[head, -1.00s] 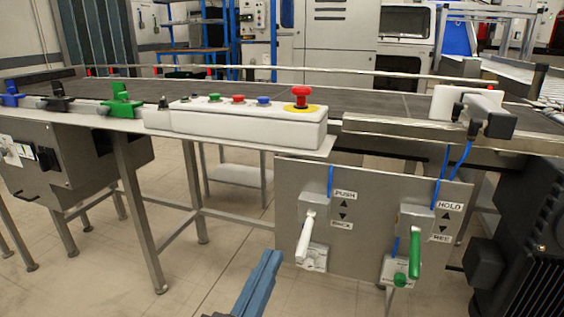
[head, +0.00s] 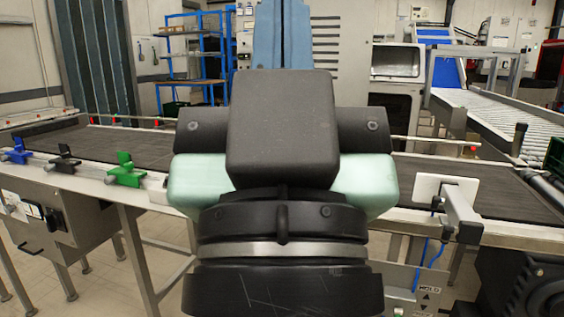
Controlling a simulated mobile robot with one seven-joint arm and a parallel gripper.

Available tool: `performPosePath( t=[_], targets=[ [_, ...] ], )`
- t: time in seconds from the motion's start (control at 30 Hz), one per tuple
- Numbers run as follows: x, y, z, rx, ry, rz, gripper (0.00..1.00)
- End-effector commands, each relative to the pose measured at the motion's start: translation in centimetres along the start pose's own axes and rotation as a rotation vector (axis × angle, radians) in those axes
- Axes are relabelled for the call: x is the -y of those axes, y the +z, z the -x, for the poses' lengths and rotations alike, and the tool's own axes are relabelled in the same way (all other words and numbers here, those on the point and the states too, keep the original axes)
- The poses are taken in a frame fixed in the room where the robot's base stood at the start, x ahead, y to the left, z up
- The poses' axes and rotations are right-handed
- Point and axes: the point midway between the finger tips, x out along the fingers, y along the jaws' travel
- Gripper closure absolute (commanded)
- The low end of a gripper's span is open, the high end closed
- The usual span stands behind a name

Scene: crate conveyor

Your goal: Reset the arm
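My gripper (head: 283,32) fills the middle of the head view, seen from close behind. Its blue fingers point up and lie side by side with no visible gap, so it looks shut, with nothing seen in it. The fingertips run out of the top of the picture. A dark block, pale green sides and black wrist rings of mine show below the fingers. They hide the middle of the conveyor and most of its control panel.
The dark conveyor belt (head: 455,187) runs across behind my arm. Green (head: 125,170), black (head: 63,158) and blue (head: 19,151) clamps sit on its near edge at left. A white plate with a grey bracket (head: 462,215) stands at right. Blue shelves (head: 195,50) are behind.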

Motion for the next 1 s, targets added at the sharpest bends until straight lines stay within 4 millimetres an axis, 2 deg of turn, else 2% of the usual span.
performPosePath(
  t=[0.03,0.7,0.83,1.0],
  targets=[
    [0.0,-2.2,-2.4,0.001,0.000,-0.001,1.00],
    [0.0,-15.9,-17.0,0.003,-0.002,-0.002,1.00],
    [0.0,-17.8,-19.0,0.003,-0.002,-0.002,1.00],
    [0.1,-18.8,-20.1,0.003,-0.002,-0.002,1.00]
  ],
)
